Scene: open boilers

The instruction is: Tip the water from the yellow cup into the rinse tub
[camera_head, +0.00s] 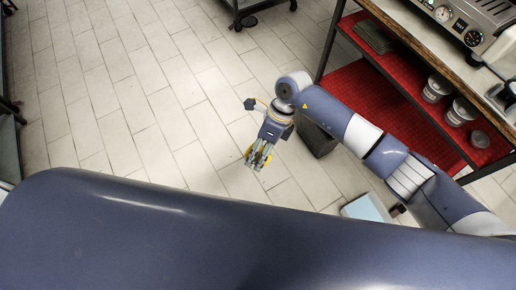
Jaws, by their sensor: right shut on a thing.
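My right gripper (257,161) points down over the tiled floor near the middle of the view. It is shut on the yellow cup (267,158), of which only small yellow parts show at the sides of the fingers. The fingers hide most of the cup, so its tilt and any water in it cannot be made out. A pale blue tub-like thing (367,208) shows to the lower right, partly cut off by my body; I cannot tell for sure that it is the rinse tub. My left gripper is not in view.
A dark grey box (316,139) stands on the floor behind my right wrist. At right, a wooden-topped counter (432,36) carries a steel machine (475,22). Its red shelves (365,88) hold metal containers (460,111). Open floor lies to the left.

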